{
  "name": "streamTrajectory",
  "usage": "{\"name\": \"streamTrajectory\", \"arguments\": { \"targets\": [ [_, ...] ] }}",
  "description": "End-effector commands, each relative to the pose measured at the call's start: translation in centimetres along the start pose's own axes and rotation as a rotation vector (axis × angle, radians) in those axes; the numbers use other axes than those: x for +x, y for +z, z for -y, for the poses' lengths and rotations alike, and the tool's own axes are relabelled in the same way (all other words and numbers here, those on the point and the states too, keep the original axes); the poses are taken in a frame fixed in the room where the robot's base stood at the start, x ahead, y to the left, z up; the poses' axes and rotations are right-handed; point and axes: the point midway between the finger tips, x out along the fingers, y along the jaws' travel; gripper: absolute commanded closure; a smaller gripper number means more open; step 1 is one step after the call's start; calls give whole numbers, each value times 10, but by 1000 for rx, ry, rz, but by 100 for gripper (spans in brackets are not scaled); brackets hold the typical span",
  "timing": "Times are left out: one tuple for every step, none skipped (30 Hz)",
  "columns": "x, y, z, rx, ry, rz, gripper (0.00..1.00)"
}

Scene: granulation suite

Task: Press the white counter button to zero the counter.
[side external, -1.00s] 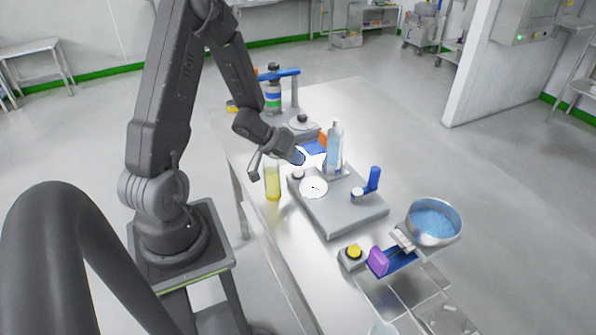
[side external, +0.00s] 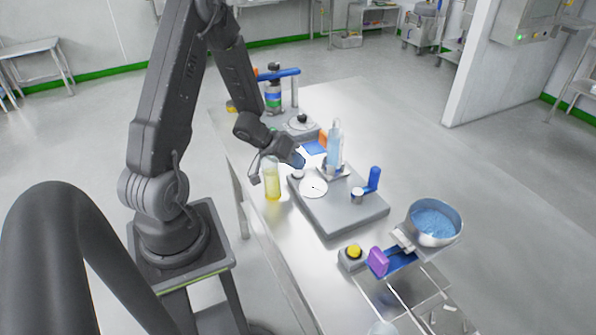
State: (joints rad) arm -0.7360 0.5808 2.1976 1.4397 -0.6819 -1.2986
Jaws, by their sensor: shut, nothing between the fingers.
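A grey instrument block (side external: 345,215) lies on the bench with a round white dial (side external: 313,187) on its top. A small pale, round button-like part (side external: 298,174) sits at the block's back left corner; it is too small to tell for sure that it is the white counter button. My gripper (side external: 299,158) is shut and empty, pointing down and right just above and behind that part. It looks apart from it, but the exact gap cannot be told.
A yellow-liquid cylinder (side external: 272,182) stands close left of my gripper, and a clear blue bottle (side external: 334,146) close right. A blue-handled lever (side external: 374,180), a yellow button box (side external: 353,253), a purple block (side external: 377,261) and a bowl of blue granules (side external: 434,222) stand further right.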

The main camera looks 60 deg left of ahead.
Motion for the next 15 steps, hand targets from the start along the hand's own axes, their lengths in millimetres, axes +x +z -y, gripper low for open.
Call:
{"name": "streamTrajectory", "arguments": {
  "targets": [
    [1,1,0,-1,0,1,100],
    [1,1,1,-1,0,1,100],
    [1,1,1,0,0,1,100],
    [1,1,1,0,0,1,100],
    [2,2,1,0,0,1,100],
    [2,2,2,0,0,1,100],
    [2,2,2,0,0,2,100],
    [2,2,2,0,0,2,100],
    [3,3,2,0,0,2,100],
    [3,3,2,0,0,2,100],
    [3,3,2,0,0,2,100],
    [4,3,3,-1,0,2,100],
    [4,3,3,-1,0,2,100],
    [4,4,3,-1,0,2,100],
    [4,3,3,-1,0,1,100]
  ]
}}
